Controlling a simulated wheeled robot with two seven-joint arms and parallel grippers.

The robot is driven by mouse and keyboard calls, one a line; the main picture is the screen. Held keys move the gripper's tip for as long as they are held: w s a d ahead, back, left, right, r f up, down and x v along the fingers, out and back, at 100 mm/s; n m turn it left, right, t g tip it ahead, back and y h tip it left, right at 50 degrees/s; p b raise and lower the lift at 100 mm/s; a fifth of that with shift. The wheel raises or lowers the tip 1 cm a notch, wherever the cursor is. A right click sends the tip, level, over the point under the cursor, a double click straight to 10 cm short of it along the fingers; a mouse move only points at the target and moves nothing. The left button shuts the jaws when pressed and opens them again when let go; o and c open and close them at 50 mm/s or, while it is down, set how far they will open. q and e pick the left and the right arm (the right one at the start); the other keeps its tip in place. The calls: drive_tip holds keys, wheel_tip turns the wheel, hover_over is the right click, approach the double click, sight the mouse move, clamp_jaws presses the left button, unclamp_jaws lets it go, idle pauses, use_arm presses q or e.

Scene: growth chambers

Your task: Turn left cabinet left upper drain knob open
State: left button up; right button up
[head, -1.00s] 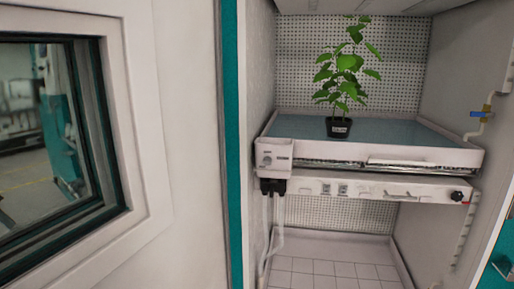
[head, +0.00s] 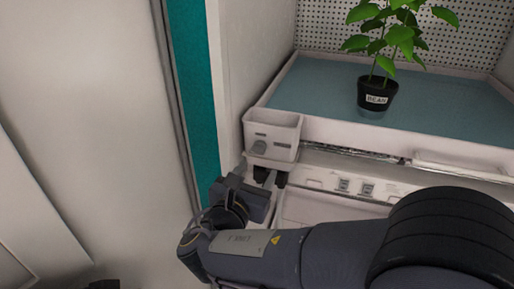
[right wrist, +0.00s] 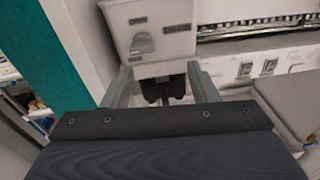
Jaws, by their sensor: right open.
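The drain knob (head: 259,147) is a small grey knob on the front of a white box (head: 286,126) at the tray's left front corner. In the right wrist view the knob (right wrist: 142,43) shows on the box face, just beyond and above the fingers. My right gripper (right wrist: 160,84) is open and empty, its two fingers apart just below the box front. In the head view my right gripper (head: 262,184) is under the box, partly hidden by its own wrist. The knob is not between the fingers. My left gripper is not in view.
Black fittings (right wrist: 166,88) hang under the box, showing between the fingers. A potted plant (head: 378,95) labelled BEAN stands in the blue-floored tray (head: 310,90). A panel with sockets (head: 356,187) runs below the tray. The chamber's teal frame edge (head: 190,90) is close on the left.

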sight(257, 151)
drive_tip(key=shift+n+t+y, duration=0.3)
drive_tip(key=shift+n+t, duration=0.3)
drive_tip(key=w, duration=0.2)
drive_tip(key=w+p, duration=0.1)
drive_tip(key=w, duration=0.4)
drive_tip(key=shift+d+r+p, duration=0.1)
drive_tip(key=shift+r+p, duration=0.25)
drive_tip(key=shift+c, duration=0.4)
